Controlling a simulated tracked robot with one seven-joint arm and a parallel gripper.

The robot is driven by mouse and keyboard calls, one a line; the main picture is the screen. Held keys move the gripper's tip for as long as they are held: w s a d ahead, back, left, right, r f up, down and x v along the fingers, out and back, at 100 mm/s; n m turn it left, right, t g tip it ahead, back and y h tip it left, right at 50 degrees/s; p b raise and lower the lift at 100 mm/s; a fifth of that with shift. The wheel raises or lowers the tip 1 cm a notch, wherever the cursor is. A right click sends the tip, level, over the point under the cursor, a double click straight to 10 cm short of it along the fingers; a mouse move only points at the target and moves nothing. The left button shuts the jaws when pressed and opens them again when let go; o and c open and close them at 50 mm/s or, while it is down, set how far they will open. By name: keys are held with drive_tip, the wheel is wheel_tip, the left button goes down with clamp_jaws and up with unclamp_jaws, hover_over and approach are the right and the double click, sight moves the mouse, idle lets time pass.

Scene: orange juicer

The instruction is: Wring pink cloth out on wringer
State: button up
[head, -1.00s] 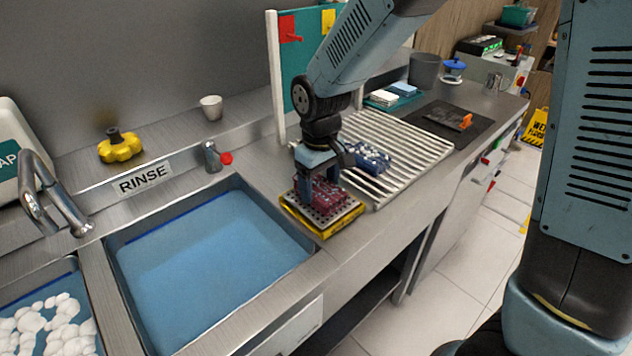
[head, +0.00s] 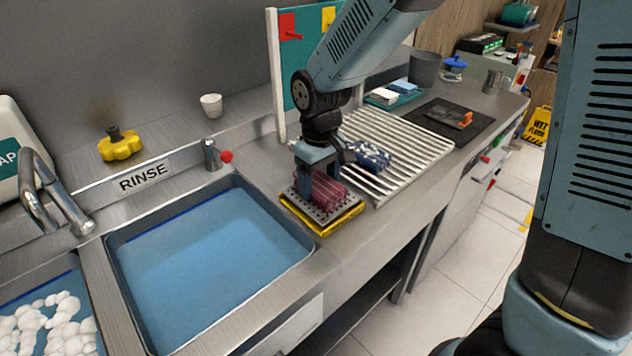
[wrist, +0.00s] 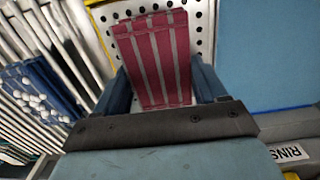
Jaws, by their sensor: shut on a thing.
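The pink cloth (head: 324,193) is dark pink with pale stripes, and it is bunched upright over the wringer (head: 322,220). The wringer is a grey perforated plate on a yellow base, on the counter between the rinse basin and the drying rack. My gripper (head: 317,190) points down and is shut on the cloth at the plate. In the wrist view the cloth (wrist: 155,60) stands between my blue fingers, with the perforated plate (wrist: 204,32) behind it. I cannot tell how hard the cloth presses on the plate.
The blue-water rinse basin (head: 210,262) is left of the wringer. A slatted rack (head: 408,142) with a blue-and-white patterned cloth (head: 370,155) is close on the right. A teal board (head: 297,62) stands behind. A tap with a red knob (head: 226,156) is at the basin's back edge.

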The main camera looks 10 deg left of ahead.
drive_tip(key=shift+r, duration=3.1)
